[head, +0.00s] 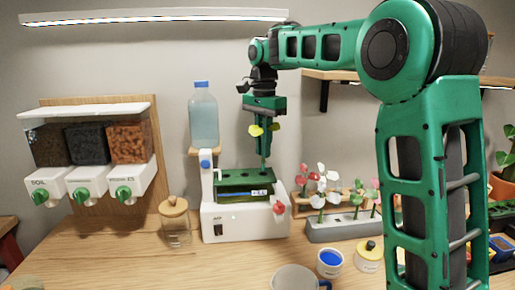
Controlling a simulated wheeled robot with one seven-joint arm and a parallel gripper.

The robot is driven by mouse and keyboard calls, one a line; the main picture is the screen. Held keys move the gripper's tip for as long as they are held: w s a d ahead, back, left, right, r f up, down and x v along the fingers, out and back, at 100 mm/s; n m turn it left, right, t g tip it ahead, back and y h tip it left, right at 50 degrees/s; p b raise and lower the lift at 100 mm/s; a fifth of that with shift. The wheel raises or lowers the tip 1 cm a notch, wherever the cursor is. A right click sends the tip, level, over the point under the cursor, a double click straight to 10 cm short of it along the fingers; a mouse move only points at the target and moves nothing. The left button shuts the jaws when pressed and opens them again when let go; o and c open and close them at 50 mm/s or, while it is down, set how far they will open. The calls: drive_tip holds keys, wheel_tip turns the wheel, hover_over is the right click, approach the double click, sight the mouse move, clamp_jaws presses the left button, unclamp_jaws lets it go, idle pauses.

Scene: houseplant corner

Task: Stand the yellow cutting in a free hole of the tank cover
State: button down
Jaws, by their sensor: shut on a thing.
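My gripper (264,150) points straight down above the tank and is shut on the yellow cutting (256,130). Its yellow leaves stick out on both sides of the fingers. The lower stem, thin and dark, shows below the fingertips, close above or at the right part of the tank cover (232,181). I cannot tell whether the stem's tip is in a hole. The cover is dark green and lies on the white tank (240,225), with a few dark holes that are too small to make out clearly. The fingers hide the middle of the cutting.
A water bottle (203,115) stands behind the tank's left end. A red knob (279,209) sits at its right front. A grey rack (345,227) with white, red and pink cuttings is close on the right. A lidded jar (175,222) stands left; a mug (296,279) and blue-filled cup (330,262) stand in front.

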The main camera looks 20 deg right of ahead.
sight(263, 170)
drive_tip(key=shift+f, duration=2.4)
idle(0.4)
drive_tip(key=c, duration=1.7)
unclamp_jaws()
drive_tip(key=o, duration=0.4)
drive_tip(key=shift+s+r, duration=0.1)
drive_tip(key=shift+r, duration=3.4)
